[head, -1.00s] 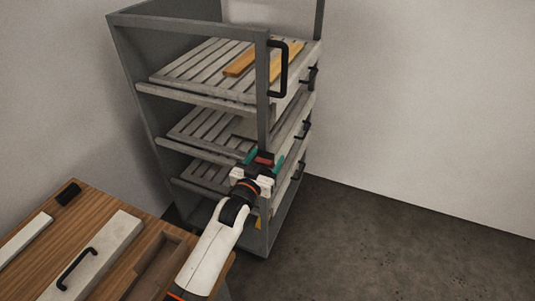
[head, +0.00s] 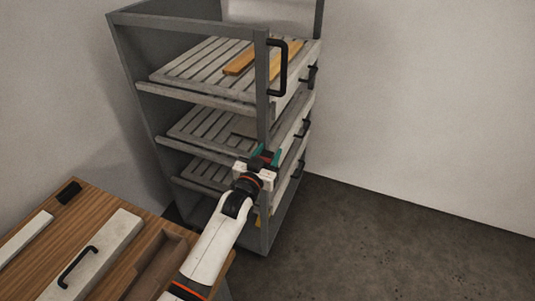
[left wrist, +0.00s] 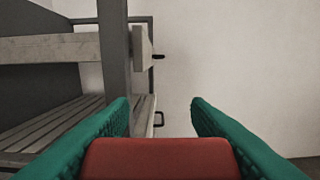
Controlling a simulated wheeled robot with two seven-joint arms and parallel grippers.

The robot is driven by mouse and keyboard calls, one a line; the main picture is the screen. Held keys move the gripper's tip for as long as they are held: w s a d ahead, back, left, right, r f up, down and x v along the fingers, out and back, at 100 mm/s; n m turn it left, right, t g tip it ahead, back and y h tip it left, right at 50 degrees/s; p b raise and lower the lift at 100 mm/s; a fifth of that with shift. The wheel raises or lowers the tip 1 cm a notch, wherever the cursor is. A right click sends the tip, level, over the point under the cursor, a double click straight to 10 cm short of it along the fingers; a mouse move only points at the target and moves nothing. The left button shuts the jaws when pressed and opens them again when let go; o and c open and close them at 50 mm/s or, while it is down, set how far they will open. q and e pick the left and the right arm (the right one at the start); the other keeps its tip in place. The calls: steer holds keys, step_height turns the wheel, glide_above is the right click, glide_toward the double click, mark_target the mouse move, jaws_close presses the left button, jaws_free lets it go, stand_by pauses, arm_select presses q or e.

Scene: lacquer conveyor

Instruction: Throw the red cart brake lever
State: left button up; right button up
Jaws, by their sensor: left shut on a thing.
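The grey cart (head: 264,110) stands in the middle of the head view, with slatted shelves and a front corner post. My left gripper (head: 265,157) is at that post, about level with the lower shelves. Its green fingers (left wrist: 160,125) lie on either side of a red block, the red brake lever (left wrist: 160,158), at the bottom of the left wrist view. The gripper is shut on the lever. In the head view the fingers and wrist mostly hide the lever, and its mount on the cart cannot be made out. My right gripper is not in view.
Yellow-orange strips (head: 240,63) lie on the top shelf. Black handles (head: 278,68) stick out on the cart's right side. A wooden bench (head: 95,212) with a black-handled pale panel (head: 98,252) is at lower left. The floor (head: 390,235) to the right is clear.

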arm_select(q)
steer(key=shift+w+r, duration=0.1)
steer(key=shift+r, duration=0.1)
steer(key=w+g+p, duration=0.1)
steer(key=p, duration=0.1)
steer(key=w+g+p, duration=0.1)
steer(key=p, duration=0.1)
steer(key=w+d+r+g+y+p, duration=0.1)
steer(key=p, duration=0.2)
steer(key=shift+w+r+g, duration=0.1)
steer(key=shift+g, duration=0.2)
steer(key=shift+w+d+g+y+p, duration=0.3)
steer(key=shift+w+g+p, duration=0.2)
steer(key=shift+w+g, duration=0.15)
steer(key=shift+w+d+f+g+y, duration=0.15)
steer(key=shift+w+f+g, duration=0.1)
steer(key=shift+w+g, duration=0.2)
steer(key=shift+w+d+f+g+y, duration=0.1)
steer(key=shift+w+f+g+y, duration=0.15)
steer(key=shift+g, duration=0.25)
steer(key=o, duration=1.4)
steer(key=shift+w, duration=0.1)
steer(key=shift+p, duration=0.3)
